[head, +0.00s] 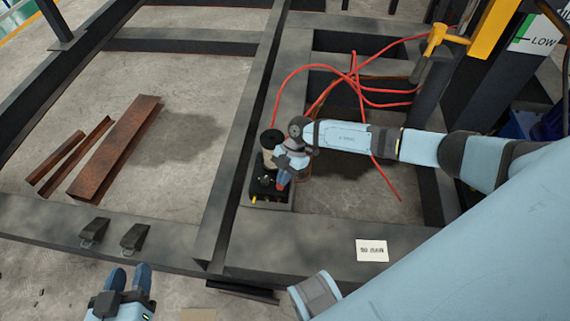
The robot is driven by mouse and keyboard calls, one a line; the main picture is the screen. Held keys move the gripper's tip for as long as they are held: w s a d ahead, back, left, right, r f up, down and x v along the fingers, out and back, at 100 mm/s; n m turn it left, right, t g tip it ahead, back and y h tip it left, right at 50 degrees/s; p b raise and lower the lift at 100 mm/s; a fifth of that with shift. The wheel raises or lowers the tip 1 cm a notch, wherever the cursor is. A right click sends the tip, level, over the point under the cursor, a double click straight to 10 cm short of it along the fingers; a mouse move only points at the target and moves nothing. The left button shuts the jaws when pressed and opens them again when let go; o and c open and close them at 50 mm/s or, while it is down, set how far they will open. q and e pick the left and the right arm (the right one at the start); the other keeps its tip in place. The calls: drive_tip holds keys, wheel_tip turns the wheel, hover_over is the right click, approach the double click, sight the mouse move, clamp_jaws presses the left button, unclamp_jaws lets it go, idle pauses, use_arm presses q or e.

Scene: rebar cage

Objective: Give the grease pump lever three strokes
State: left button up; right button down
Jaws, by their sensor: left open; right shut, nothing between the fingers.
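A small black pump unit (262,189) with a capped cylinder (271,139) at its back sits on the dark steel frame near the middle of the head view. A small yellow piece sticks out at its front. I take this to be the grease pump; its lever cannot be made out clearly behind my gripper. My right gripper (283,183) is shut, pointing down over the pump's right side. Whether it touches the pump cannot be told. My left gripper (131,277) is open and empty at the bottom left, well apart from the pump.
Red hoses (355,80) loop behind and right of the pump. A white label (372,250) lies on the front beam. Rusty steel pieces (118,145) lie on the floor at left.

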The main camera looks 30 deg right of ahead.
drive_tip(key=shift+s+a+f, duration=0.25)
drive_tip(key=shift+s+f, duration=0.1)
drive_tip(key=shift+f, duration=0.25)
idle(0.3)
drive_tip(key=shift+s+a+f+p, duration=0.25)
drive_tip(key=shift+f+p, duration=0.05)
drive_tip(key=shift+f, duration=0.25)
drive_tip(key=shift+s+a+f, duration=0.2)
drive_tip(key=shift+s+f, duration=0.1)
drive_tip(key=shift+f, duration=0.45)
